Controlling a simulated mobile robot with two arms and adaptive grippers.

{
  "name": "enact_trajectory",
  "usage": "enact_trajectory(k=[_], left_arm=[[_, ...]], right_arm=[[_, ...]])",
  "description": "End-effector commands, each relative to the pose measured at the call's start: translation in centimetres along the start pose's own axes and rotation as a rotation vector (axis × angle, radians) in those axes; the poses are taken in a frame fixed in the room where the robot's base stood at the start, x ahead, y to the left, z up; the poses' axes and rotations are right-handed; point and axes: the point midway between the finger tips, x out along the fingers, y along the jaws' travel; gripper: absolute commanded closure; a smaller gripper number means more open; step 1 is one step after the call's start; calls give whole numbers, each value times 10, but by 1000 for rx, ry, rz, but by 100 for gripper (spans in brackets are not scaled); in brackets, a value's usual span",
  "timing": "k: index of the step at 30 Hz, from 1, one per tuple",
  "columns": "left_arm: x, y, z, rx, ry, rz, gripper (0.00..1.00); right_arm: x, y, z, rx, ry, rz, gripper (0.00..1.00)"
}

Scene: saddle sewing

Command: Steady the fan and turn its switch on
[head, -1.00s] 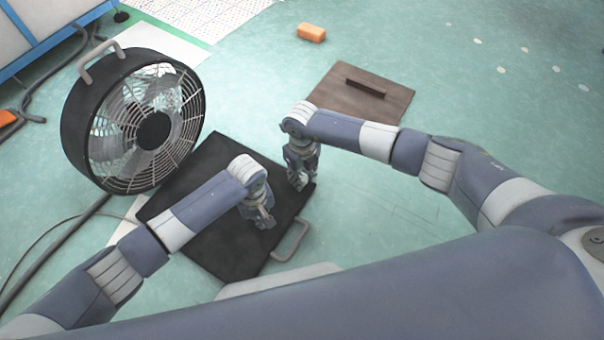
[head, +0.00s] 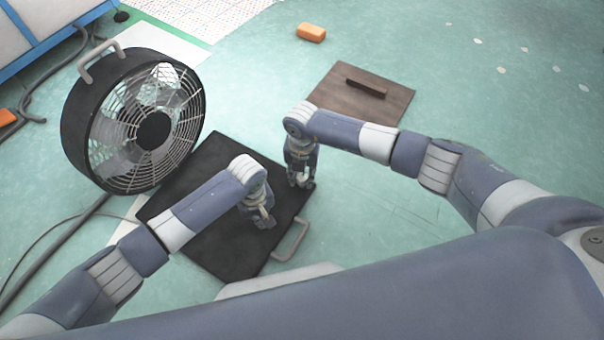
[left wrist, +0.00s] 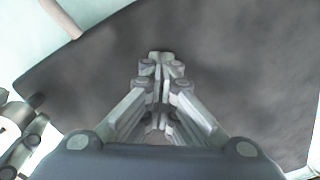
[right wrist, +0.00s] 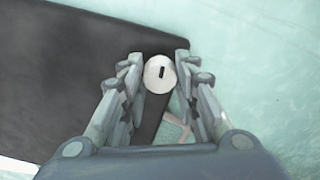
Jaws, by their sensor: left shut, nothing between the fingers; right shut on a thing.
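The fan (head: 152,131), a black drum with a wire grille and a grey handle on top, stands upright on the floor at left in the head view. A flat black panel (head: 190,215) lies in front of it. My right gripper (head: 300,182) is at the panel's right edge, shut on a round whitish knob (right wrist: 160,74) with a dark slot, which looks like the switch. My left gripper (head: 264,221) is shut and empty, low over the panel, apart from the fan. Its closed fingertips show against the dark panel in the left wrist view (left wrist: 161,60).
A grey handle (head: 291,240) sticks out from the panel's near right side. A brown board (head: 335,92) with a dark bar and an orange block (head: 311,33) lie farther back. A cable (head: 60,240) runs along the floor at left.

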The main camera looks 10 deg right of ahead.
Motion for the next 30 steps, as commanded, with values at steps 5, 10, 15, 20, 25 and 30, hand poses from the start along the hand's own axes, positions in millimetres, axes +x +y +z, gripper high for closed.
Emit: enact_trajectory(k=[5, 10, 15, 20, 25, 30], left_arm=[[4, -3, 2, -1, -4, -8, 100], [4, -3, 2, -1, -4, -8, 100], [4, -3, 2, -1, -4, -8, 100], [4, -3, 2, -1, -4, -8, 100], [4, -3, 2, -1, -4, -8, 100], [4, -3, 2, -1, -4, -8, 100]], right_arm=[[0, 0, 2, 68, -4, 2, 95], [0, 1, 2, 99, -4, 3, 95], [0, 1, 2, 109, -4, 3, 95], [-1, 0, 2, 109, -4, 3, 95], [-1, 0, 2, 109, -4, 3, 60], [0, 0, 1, 107, -3, 2, 51]])
